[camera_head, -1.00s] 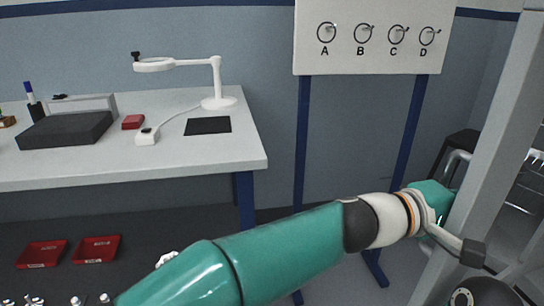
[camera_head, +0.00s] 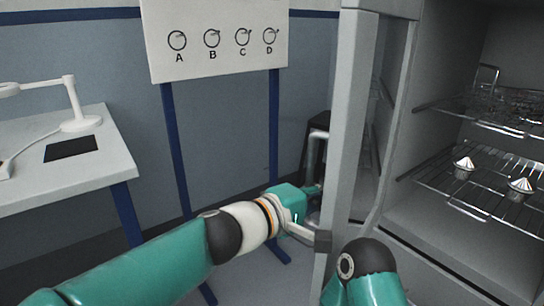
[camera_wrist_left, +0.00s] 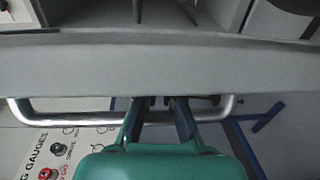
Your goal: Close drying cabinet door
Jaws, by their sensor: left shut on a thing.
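The drying cabinet (camera_head: 455,240) stands at the right of the head view with its interior exposed. Its grey door (camera_head: 348,130) stands open, seen almost edge-on. A bent metal bar handle (camera_head: 313,150) is on the door's left face. My left gripper (camera_head: 312,192) reaches the handle from the left; its fingertips are partly hidden there. In the left wrist view, the dark fingers (camera_wrist_left: 162,118) are shut on the handle bar (camera_wrist_left: 75,120), with the door (camera_wrist_left: 160,70) just beyond. My right gripper is out of view.
Wire shelves (camera_head: 480,185) inside the cabinet hold shiny cone-shaped metal parts (camera_head: 463,168). A board marked A to D (camera_head: 215,50) stands on blue legs behind my left arm. A white worktable (camera_head: 70,180) with a lamp is at left.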

